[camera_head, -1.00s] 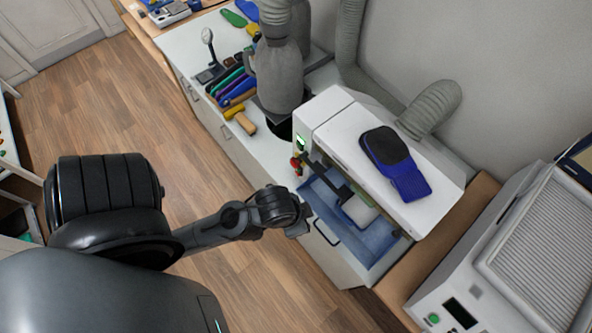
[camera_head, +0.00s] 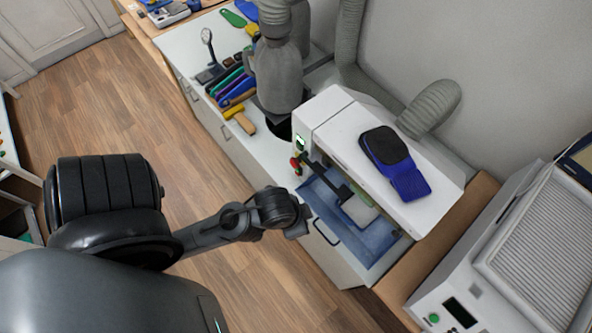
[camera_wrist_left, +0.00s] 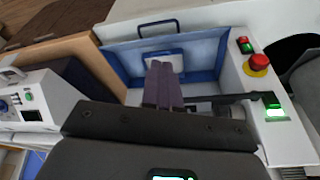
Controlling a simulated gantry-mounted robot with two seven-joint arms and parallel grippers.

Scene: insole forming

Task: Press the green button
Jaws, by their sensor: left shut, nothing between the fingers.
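The white forming machine (camera_head: 318,113) has a lit green patch (camera_head: 300,142) on its left end, with a red knob (camera_head: 295,162) below it. The left wrist view shows this lit green patch (camera_wrist_left: 276,114), a red knob on a yellow base (camera_wrist_left: 258,65), and a small red-and-green switch (camera_wrist_left: 246,46). I cannot tell which green part is the button. My left gripper (camera_wrist_left: 164,84) is shut and empty, its fingers seen over the machine's blue tray area, left of these controls and apart from them. In the head view its fingers are not clearly visible. My right gripper is out of view.
A blue-and-black insole (camera_head: 398,165) lies on the machine top. A second machine (camera_head: 455,290) at right has a small green button (camera_head: 433,318). A hammer (camera_head: 240,120) and other tools lie on the bench. A dark bar (camera_wrist_left: 235,99) lies between fingers and controls.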

